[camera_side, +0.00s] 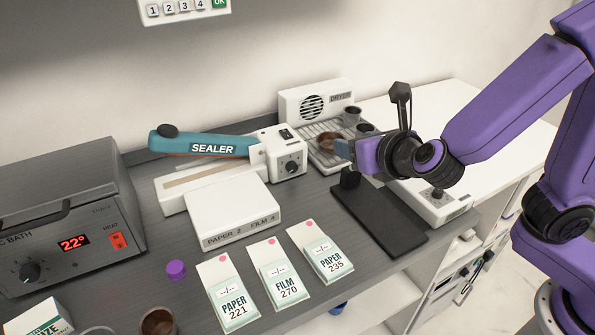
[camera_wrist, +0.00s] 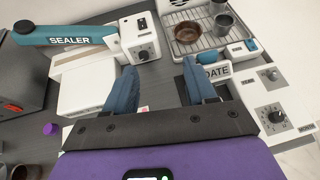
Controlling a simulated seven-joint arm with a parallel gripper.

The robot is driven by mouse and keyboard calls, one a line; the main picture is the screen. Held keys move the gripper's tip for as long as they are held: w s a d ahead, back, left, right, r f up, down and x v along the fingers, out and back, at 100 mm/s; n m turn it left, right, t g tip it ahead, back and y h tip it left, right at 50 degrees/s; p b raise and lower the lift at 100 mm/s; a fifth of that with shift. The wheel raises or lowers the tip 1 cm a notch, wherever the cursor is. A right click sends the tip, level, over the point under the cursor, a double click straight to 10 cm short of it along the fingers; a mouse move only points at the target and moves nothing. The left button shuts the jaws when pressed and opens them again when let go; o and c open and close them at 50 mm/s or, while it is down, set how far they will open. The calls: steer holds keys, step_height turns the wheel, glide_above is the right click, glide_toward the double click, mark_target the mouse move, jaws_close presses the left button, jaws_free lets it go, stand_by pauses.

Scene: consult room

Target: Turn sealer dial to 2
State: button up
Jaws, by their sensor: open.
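The sealer (camera_side: 205,146) is a white machine with a raised teal arm and a control block at its right end. Its black dial (camera_side: 292,167) is on that block's front, below a dark switch; it also shows in the wrist view (camera_wrist: 144,55). I cannot read the dial's setting. A white box in front of the sealer carries a label (camera_side: 238,234) reading "PAPER 2 FILM 4". My gripper (camera_side: 342,149) is open and empty, right of the dial and apart from it. In the wrist view my gripper (camera_wrist: 159,67) shows two blue fingers spread, with the dial ahead, left of their middle.
A dryer (camera_side: 315,103) with cups on its rack stands behind, right of the sealer. A dark stand (camera_side: 385,222) is beneath my gripper. Pouches marked PAPER 221 (camera_side: 227,292), FILM 270 (camera_side: 280,275) and PAPER 235 (camera_side: 322,253) lie in front. A bath (camera_side: 65,215) stands left.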

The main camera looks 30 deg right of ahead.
steer(key=a+f+n+t+y, duration=0.1)
steer(key=a+n, duration=0.3)
glide_toward(294, 169)
steer(key=x, duration=0.8)
stand_by(0.4)
steer(key=shift+y, duration=0.3)
jaws_close()
